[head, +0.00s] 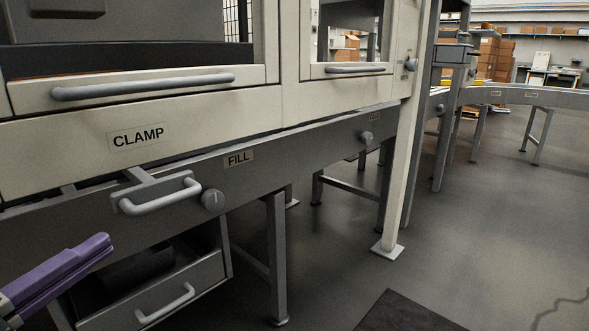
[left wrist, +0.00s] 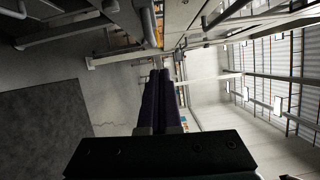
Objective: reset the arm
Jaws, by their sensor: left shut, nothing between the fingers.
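My left gripper (head: 100,246) has purple fingers and reaches in from the lower left of the head view. Its fingers lie together, with nothing between them. It is in front of the machine, near the open lower drawer (head: 152,297) and below the clamp handle (head: 160,193). In the left wrist view the same shut purple fingers (left wrist: 160,75) point away from the camera, with open floor and machine parts beyond. My right gripper is in neither view.
The machine front carries a CLAMP label (head: 138,136), a FILL label (head: 238,158), a round knob (head: 212,199) and a long upper handle (head: 145,86). A dark mat (head: 405,312) lies on the floor. A conveyor (head: 525,97) and cardboard boxes stand behind. Floor at right is clear.

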